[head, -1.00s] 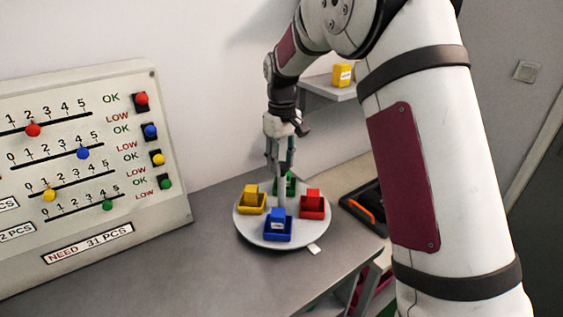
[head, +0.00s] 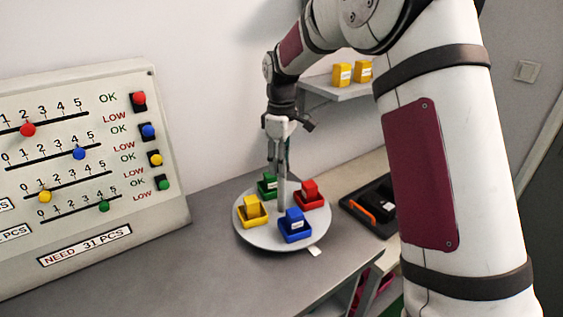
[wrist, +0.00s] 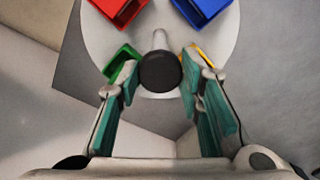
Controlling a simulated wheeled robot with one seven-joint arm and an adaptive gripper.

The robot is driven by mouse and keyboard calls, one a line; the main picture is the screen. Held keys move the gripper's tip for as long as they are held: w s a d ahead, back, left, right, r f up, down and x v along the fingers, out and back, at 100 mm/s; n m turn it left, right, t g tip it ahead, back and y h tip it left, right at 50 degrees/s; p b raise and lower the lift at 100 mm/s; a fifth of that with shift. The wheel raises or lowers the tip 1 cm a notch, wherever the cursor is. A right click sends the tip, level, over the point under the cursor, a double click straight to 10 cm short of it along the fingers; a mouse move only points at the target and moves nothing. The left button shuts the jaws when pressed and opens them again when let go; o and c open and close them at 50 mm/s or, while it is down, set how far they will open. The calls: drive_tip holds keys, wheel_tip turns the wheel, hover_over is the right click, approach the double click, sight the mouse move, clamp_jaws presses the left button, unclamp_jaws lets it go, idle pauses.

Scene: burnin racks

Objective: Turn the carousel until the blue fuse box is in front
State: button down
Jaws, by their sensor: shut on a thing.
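The round grey carousel (head: 268,236) stands on the bench with a central post (head: 282,194). The blue fuse box (head: 294,217) sits in a blue holder at the front right of the disc, close to a small white tag (head: 314,251) at the rim. The yellow box (head: 252,206) is front left, the red box (head: 310,190) back right, and the green box (head: 268,181) back left. My gripper (head: 279,160) is above the disc, its fingers (wrist: 158,88) on both sides of the post's dark knob (wrist: 160,72), shut on it. The finger contact is partly hidden.
A slanted panel (head: 90,170) with sliders and coloured buttons stands to the left. A wall shelf (head: 335,90) holds two yellow boxes. A black tray (head: 365,213) with an orange item lies right of the carousel. The bench front left is clear.

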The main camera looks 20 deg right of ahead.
drive_tip(key=shift+n, duration=1.2)
drive_tip(key=c, duration=1.1)
unclamp_jaws()
drive_tip(key=shift+r, duration=0.1)
wheel_tip(320, 180, up, 12)
drive_tip(key=shift+f, duration=0.1)
